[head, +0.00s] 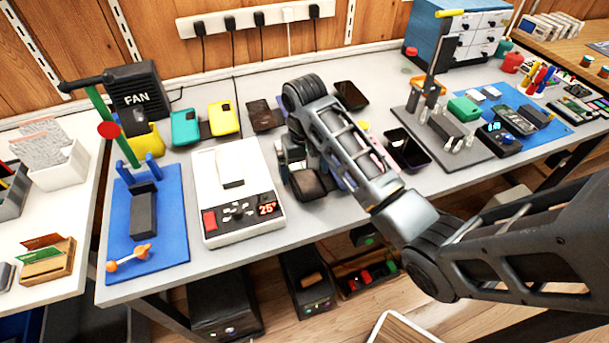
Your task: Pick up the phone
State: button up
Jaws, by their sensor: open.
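Several phone-like slabs lie on the grey workbench (330,215). I cannot tell which is the task's phone. My gripper (306,176) is low over the middle of the bench, right of the white heating device. It is open; its fingertips and anything between them are mostly hidden by my arm.
The white device (215,222) reads 25°. A blue mat (174,245) with a green press stand is at left, beside a black fan box (138,95). A grey stand base (465,150) and another blue mat with tools are at right. The bench's front middle is clear.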

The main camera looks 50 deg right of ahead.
jog(key=shift+c, duration=0.3)
jog(key=c, duration=1.1)
